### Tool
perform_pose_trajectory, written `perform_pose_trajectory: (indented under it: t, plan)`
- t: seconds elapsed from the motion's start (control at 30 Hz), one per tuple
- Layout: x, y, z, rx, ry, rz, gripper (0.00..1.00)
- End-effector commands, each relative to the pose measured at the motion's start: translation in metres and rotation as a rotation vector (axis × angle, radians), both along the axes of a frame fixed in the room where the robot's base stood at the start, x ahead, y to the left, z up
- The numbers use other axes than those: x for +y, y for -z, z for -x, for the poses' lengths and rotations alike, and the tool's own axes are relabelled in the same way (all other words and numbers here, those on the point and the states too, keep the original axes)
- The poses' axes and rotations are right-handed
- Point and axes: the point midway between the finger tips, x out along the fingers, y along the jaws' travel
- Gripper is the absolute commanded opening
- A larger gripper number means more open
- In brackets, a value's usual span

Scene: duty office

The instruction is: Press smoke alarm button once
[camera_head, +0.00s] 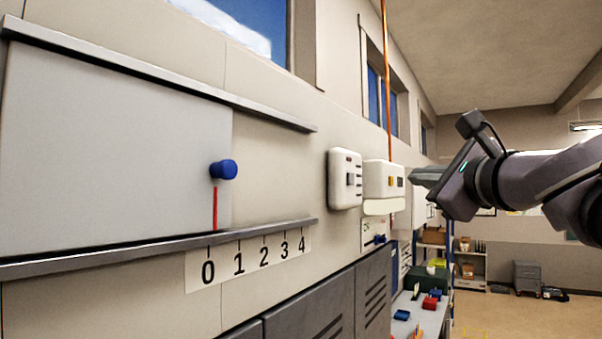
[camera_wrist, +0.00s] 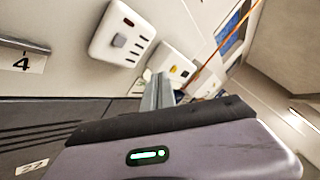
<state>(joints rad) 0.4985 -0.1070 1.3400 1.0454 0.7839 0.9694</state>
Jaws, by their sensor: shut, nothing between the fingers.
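A white rounded wall box (camera_head: 345,178) with a square grey button and dark slots looks like the smoke alarm; it also shows in the wrist view (camera_wrist: 112,45). A second white box (camera_head: 376,170) with a small orange button and a dark patch hangs just beyond it, and it shows in the wrist view (camera_wrist: 167,59). My gripper (camera_head: 416,177) is shut and empty, right of both boxes in the head view. In the wrist view its fingers (camera_wrist: 158,80) overlap the lower edge of the second box. Neither box looks touched, though exact depth is unclear.
A sliding panel (camera_head: 110,150) with a blue knob (camera_head: 224,169) and a 0–4 scale (camera_head: 250,258) is on the left wall. Grey lockers (camera_head: 310,305) stand below. An orange pipe (camera_head: 387,80) runs up the wall. A bench with small coloured items (camera_head: 431,302) stands beyond.

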Motion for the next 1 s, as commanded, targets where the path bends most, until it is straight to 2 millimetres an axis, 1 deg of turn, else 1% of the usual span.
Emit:
perform_pose_trajectory:
  t: [0.17,0.27,0.37,0.7,0.87,1.0]
  plan:
    - [0.000,0.001,0.000,0.001,-0.001,0.000,0.00]
    - [0.004,0.000,-0.003,0.002,-0.003,0.000,0.00]
    - [0.013,-0.001,-0.009,0.003,-0.005,0.000,0.00]
    - [0.053,-0.001,-0.038,0.003,-0.004,0.001,0.00]
    - [0.066,0.000,-0.048,0.002,-0.003,0.000,0.00]
    - [0.071,0.001,-0.052,0.002,-0.002,0.000,0.00]
